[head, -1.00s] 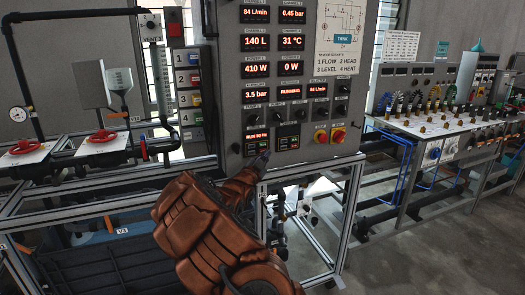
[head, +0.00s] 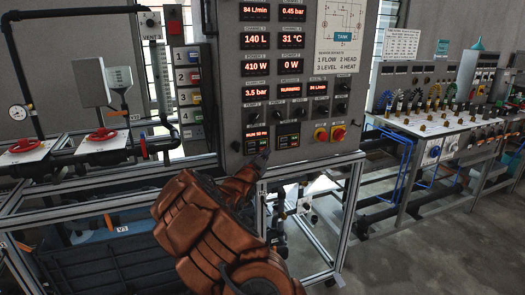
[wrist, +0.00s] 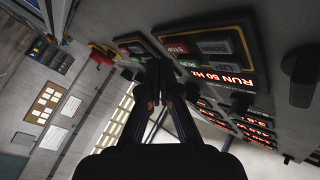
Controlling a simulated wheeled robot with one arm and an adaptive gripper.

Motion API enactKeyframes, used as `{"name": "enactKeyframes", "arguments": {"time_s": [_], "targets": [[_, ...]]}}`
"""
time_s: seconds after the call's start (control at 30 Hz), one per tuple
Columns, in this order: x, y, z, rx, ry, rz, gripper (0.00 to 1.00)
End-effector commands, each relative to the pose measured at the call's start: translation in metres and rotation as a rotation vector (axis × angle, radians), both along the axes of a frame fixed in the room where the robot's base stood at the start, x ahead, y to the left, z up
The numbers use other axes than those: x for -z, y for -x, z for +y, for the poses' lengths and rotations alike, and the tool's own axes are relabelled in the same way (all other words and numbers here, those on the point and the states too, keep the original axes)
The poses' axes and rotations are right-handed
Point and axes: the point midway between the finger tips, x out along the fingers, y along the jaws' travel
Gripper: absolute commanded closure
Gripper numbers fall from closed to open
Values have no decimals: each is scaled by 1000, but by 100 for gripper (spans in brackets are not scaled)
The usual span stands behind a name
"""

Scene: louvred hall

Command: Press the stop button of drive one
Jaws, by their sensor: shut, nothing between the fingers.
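The grey control panel (head: 296,110) fills the middle of the head view. Drive one (head: 257,137) is the left of two small drive units low on it, its red display reading RUN 50 Hz. In the wrist view its display (wrist: 224,76) lies right of my fingers, with a red STOP button (wrist: 177,50) and a green RUN button (wrist: 189,63) near the fingertips. My gripper (wrist: 158,75) is shut and empty, its tips close to these buttons. I cannot tell whether they touch. In the head view my gripper (head: 262,160) is just below drive one.
Drive two (head: 289,139) sits right of drive one. A yellow-backed red knob (head: 338,134) and a similar switch (head: 321,134) are further right. Black knobs (head: 280,115) line the panel above. A metal frame (head: 352,195) stands below.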

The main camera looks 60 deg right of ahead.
Motion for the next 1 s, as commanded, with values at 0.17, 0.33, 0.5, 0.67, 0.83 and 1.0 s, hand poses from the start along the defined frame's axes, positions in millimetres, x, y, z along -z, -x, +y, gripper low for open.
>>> {"name": "enactKeyframes", "arguments": {"time_s": [0.17, 0.33, 0.5, 0.67, 0.83, 1.0], "targets": [[0, 0, 0, 0, 0, 0, 100], [0, -1, 0, 0, 0, 0, 100], [1, -5, -3, -1, -1, -2, 100], [0, -7, -5, -1, 0, -1, 100], [0, -6, -5, -1, 1, 0, 100], [0, -7, -5, -1, 1, 0, 100]]}}
